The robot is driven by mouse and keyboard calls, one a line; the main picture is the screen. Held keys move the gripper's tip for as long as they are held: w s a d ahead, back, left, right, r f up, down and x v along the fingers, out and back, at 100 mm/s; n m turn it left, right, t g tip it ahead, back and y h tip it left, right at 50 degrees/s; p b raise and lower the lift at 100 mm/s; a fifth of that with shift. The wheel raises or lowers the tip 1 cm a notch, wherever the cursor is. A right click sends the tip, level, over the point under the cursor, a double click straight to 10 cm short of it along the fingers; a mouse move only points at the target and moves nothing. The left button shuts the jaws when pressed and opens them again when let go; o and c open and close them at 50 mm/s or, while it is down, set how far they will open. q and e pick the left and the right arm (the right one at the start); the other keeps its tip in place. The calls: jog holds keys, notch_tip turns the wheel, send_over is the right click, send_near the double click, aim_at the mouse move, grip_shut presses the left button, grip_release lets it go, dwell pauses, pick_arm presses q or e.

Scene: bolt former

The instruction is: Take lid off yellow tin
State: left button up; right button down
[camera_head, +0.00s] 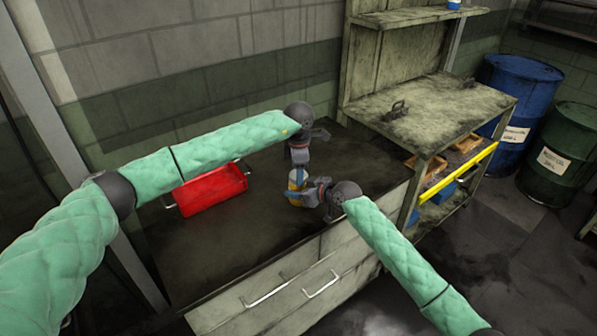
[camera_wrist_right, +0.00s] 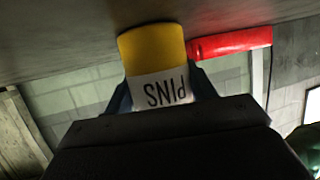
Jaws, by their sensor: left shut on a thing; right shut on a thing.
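The yellow tin (camera_head: 295,184) stands on the dark bench top, small and partly covered by my grippers in the head view. In the right wrist view the yellow tin (camera_wrist_right: 153,52) appears upside down, with a white label reading PINS. My right gripper (camera_head: 297,194) is shut around the tin's side from the right. My left gripper (camera_head: 299,178) points down from above and is shut at the top of the tin, where the lid sits. The lid itself is hidden by the fingers; I cannot tell whether it is apart from the tin.
A red tray (camera_head: 212,190) with metal handles lies left of the tin and also shows in the right wrist view (camera_wrist_right: 230,42). A shelf unit (camera_head: 440,105) stands at the right, with blue (camera_head: 520,95) and green (camera_head: 558,155) drums beyond. The bench's front is clear.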

dwell(0.3)
pick_arm(q)
jog(key=o, duration=1.1)
jog(key=shift+r, duration=2.25)
jog(key=shift+c, duration=0.4)
jog(key=shift+r+m, duration=1.4)
jog(key=shift+r, duration=0.25)
jog(key=shift+f, duration=3.9)
jog(key=shift+c, duration=0.3)
